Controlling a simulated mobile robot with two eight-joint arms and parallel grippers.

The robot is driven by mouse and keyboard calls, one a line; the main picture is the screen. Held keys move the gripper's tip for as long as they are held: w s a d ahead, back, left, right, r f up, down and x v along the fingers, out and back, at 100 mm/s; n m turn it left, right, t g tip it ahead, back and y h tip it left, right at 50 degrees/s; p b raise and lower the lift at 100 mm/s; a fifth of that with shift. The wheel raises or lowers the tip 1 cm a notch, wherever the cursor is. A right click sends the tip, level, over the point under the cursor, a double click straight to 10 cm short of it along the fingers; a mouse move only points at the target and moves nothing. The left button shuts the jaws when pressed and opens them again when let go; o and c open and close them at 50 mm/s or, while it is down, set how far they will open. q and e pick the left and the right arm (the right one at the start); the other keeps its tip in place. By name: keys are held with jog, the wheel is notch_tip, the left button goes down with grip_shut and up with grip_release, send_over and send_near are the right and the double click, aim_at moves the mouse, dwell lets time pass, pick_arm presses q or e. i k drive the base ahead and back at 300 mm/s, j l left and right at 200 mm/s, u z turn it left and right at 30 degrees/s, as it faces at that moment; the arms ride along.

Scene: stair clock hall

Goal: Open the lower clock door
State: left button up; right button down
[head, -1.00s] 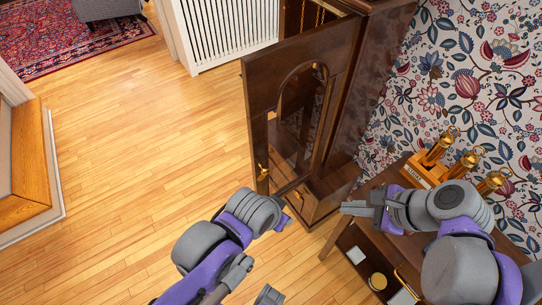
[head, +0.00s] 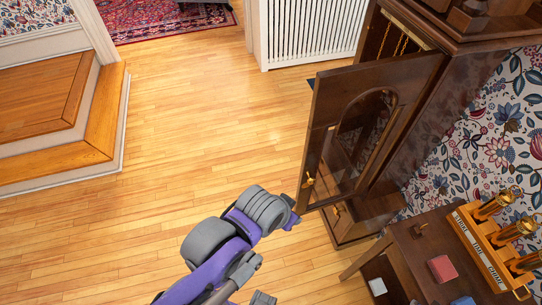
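The dark wooden clock case (head: 420,110) stands at the right of the head view. Its door with an arched glass panel (head: 362,130) is swung open toward me, with a brass knob (head: 308,180) near its lower free edge. Below and behind that door, a second brass knob (head: 336,212) shows on the lower part of the case (head: 352,222); much of this part is hidden by the glazed door. My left gripper (head: 293,221) is by the bottom corner of the glazed door; its fingers are mostly hidden behind the wrist, and I cannot tell whether it touches. My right gripper is out of view.
A side table (head: 420,243) at the lower right holds a wooden stand (head: 490,250) with brass cylinders and a red box (head: 441,268). Wooden steps (head: 75,130) are at the left. The floor (head: 200,110) between is clear.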

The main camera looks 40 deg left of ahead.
aim_at(336, 90)
jog(key=u, duration=1.75)
jog(key=i+j+u, duration=0.25)
jog(key=i, duration=0.2)
jog(key=i+u, duration=0.25)
jog(key=i, duration=0.25)
jog(key=i+z, duration=0.45)
jog(key=i, duration=0.25)
jog(key=i+j+z, duration=0.2)
jog(key=i+z, duration=0.2)
jog(key=i, duration=0.3)
jog(key=i+l+z, duration=0.15)
jog(key=i+z, duration=0.15)
jog(key=z, duration=0.2)
jog(key=i+z, duration=0.3)
jog(key=z, duration=0.15)
jog(key=i+j+z, duration=0.1)
jog(key=i+z, duration=0.2)
jog(key=z, duration=0.2)
jog(key=i+z, duration=0.1)
jog(key=z, duration=0.3)
jog(key=i+z, duration=0.15)
jog(key=z, duration=0.25)
jog(key=i+j+z, duration=0.1)
jog(key=z, duration=0.3)
jog(key=i+z, duration=0.1)
jog(key=z, duration=0.3)
jog(key=j+z, duration=0.1)
jog(key=z, duration=1.85)
